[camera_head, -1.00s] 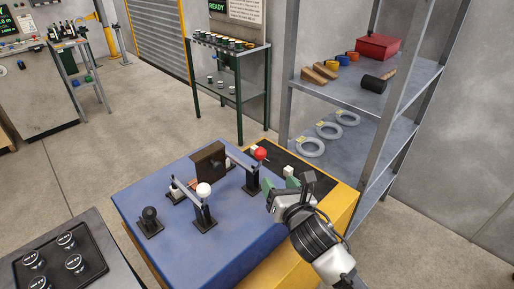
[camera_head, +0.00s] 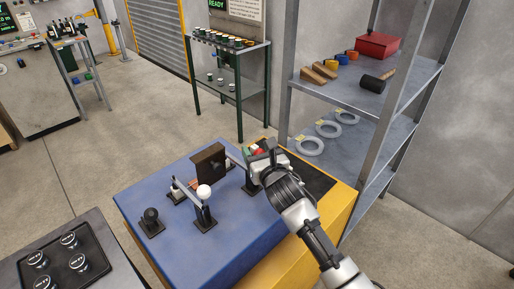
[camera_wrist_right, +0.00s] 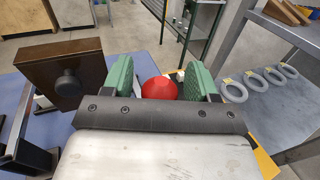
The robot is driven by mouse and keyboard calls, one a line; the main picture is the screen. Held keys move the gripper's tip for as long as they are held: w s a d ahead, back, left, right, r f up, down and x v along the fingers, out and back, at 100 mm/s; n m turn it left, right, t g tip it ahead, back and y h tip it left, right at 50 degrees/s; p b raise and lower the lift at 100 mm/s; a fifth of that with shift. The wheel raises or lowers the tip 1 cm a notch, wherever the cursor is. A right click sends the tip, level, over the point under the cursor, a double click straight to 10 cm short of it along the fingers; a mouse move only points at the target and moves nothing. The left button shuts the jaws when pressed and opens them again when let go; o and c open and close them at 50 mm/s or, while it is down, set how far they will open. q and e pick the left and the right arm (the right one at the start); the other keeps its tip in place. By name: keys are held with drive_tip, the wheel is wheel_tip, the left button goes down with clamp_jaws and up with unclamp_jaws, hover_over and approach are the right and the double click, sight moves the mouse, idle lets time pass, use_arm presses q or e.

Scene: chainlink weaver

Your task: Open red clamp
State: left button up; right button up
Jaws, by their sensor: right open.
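The red clamp's round red knob (camera_wrist_right: 160,88) sits between the two green fingers of my right gripper (camera_wrist_right: 160,84) in the right wrist view. The fingers are open, with a gap on either side of the knob. In the head view my right gripper (camera_head: 259,150) covers most of the clamp, and only a small bit of red shows. The clamp's black base (camera_head: 250,187) stands on the blue table (camera_head: 240,235). A second clamp with a white knob (camera_head: 204,191) stands nearer, to the left. My left gripper is not in view.
A brown block (camera_head: 208,165) stands upright between the clamps; it is close on the left in the wrist view (camera_wrist_right: 62,72). A grey shelf (camera_head: 340,88) with rings (camera_head: 309,146), wedges and a red box (camera_head: 377,46) rises to the right.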

drive_tip(key=shift+w+a, duration=0.1)
drive_tip(key=shift+w, duration=0.2)
drive_tip(key=shift+c, duration=0.2)
clamp_jaws()
drive_tip(key=shift+s+d+f+m+t+y+b, duration=0.15)
drive_tip(key=shift+s+d+f+m+t+b, duration=0.7)
drive_tip(key=shift+b, duration=3)
drive_tip(key=shift+s+d+f+m+t+y+b, duration=0.15)
drive_tip(key=shift+s+d+f+t+b, duration=1.2)
drive_tip(key=shift+b, duration=2.55)
drive_tip(key=shift+s+d+f+m+t+y+b, duration=0.1)
drive_tip(key=shift+s+d+f+m+t+b, duration=0.45)
drive_tip(key=shift+f+b, duration=2.2)
wheel_tip(320, 180, up, 2)
drive_tip(key=shift+w+r+b, duration=0.1)
drive_tip(key=shift+b, duration=1.05)
